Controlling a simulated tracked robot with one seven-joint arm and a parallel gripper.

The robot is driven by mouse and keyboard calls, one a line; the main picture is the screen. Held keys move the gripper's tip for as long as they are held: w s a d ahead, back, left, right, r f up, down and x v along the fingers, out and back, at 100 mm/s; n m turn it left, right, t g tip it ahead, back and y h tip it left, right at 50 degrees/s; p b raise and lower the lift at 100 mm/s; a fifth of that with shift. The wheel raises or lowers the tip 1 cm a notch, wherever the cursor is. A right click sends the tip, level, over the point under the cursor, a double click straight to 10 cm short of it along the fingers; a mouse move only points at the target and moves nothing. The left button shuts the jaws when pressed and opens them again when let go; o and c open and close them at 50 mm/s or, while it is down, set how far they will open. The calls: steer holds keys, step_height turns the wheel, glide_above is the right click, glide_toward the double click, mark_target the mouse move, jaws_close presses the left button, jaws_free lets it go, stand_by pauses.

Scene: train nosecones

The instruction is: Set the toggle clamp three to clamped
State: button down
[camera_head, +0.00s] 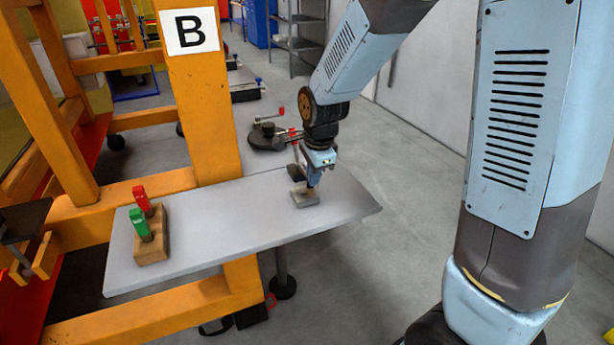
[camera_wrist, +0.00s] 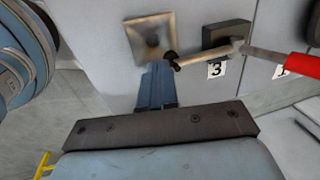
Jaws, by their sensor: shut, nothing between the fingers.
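Toggle clamp three shows in the wrist view: a dark base block (camera_wrist: 227,33), a metal bar (camera_wrist: 208,56) and a red handle (camera_wrist: 290,64) pointing right. A label "3" (camera_wrist: 216,69) is beside it. The bar's free end is close to my fingers and beside a square metal plate (camera_wrist: 136,30); I cannot tell whether it touches either. My gripper (camera_wrist: 155,90) is shut and empty, with its fingertips near the plate's edge. In the head view my gripper (camera_head: 312,188) points down at the plate (camera_head: 305,199) on the grey table (camera_head: 225,215); my wrist hides much of the clamp there.
A wooden block (camera_head: 152,250) with a green clamp (camera_head: 140,224) and a red clamp (camera_head: 142,198) stands at the table's left end. An orange frame post (camera_head: 205,110) marked "B" rises behind the table. The table's middle is clear.

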steer(key=shift+r, duration=0.1)
steer(key=shift+r, duration=0.25)
steer(key=r, duration=0.3)
steer(key=shift+s+d+r, duration=0.15)
steer(key=shift+s+r, duration=0.05)
steer(key=shift+r, duration=0.1)
steer(key=s+d+r, duration=0.2)
steer(key=s+r, duration=0.3)
steer(key=s, duration=0.2)
steer(key=shift+d+r, duration=0.2)
steer(key=shift+r, duration=0.05)
steer(key=shift+s, duration=0.1)
steer(key=s+d+r+n+t, duration=0.3)
steer(key=s+d+r+n, duration=0.7)
steer(key=s+d+n, duration=0.2)
steer(key=shift+d+n+t+h, duration=0.3)
steer(key=shift+d+n+h, duration=0.1)
steer(key=shift+d+n, duration=0.8)
